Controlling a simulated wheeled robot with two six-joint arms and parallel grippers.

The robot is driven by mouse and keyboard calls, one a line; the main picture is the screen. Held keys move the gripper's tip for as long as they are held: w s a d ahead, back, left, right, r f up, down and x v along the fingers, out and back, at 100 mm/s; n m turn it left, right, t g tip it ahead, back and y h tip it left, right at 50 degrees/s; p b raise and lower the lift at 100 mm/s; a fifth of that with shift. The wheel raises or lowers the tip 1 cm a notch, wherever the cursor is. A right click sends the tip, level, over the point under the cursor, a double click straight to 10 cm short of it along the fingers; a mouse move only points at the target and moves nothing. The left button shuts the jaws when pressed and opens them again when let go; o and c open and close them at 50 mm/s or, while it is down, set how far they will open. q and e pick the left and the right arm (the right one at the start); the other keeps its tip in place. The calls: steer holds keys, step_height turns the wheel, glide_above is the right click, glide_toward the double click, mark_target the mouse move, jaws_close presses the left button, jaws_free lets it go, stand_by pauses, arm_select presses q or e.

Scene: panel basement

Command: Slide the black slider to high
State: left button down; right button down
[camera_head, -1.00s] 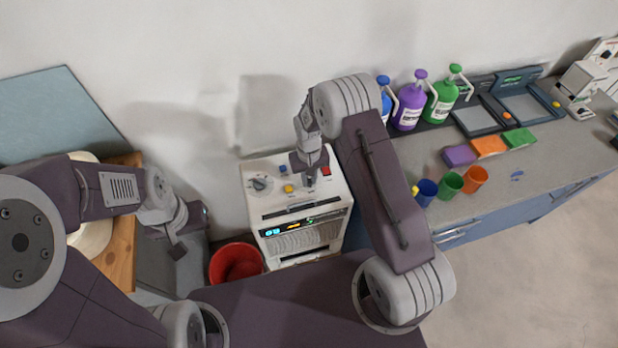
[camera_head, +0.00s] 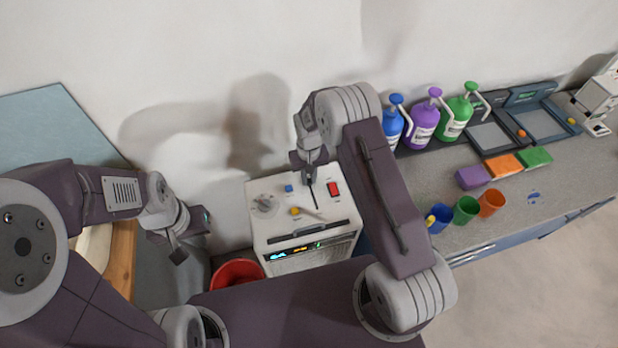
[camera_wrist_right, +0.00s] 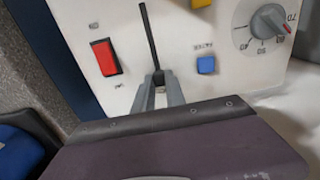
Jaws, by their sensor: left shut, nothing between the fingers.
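The white machine (camera_head: 274,226) has a panel with a straight black slider slot (camera_head: 315,197). The slot also shows in the right wrist view (camera_wrist_right: 148,35). My right gripper (camera_head: 309,180) is at the far end of the slot, by the wall side. In the right wrist view its fingertips (camera_wrist_right: 158,80) close around the small dark black slider (camera_wrist_right: 158,76), which they mostly hide. The slot behind the slider, towards the machine's front, is bare. The end labels are too small to read. My left gripper (camera_head: 178,257) is shut and empty, left of the machine.
Beside the slot are a red switch (camera_head: 333,188), a blue button (camera_head: 289,188), a yellow button (camera_head: 295,211) and a grey knob (camera_head: 265,203). A red bucket (camera_head: 237,272) stands left of the machine. The counter at right holds bottles, cups and coloured blocks.

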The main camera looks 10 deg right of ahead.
mark_target(309, 179)
steer(key=c, duration=1.5)
jaws_free()
steer(key=shift+w+r, duration=0.2)
steer(key=shift+o, duration=0.7)
steer(key=shift+s, duration=0.2)
step_height(309, 179, up, 9)
steer(key=b, duration=0.1)
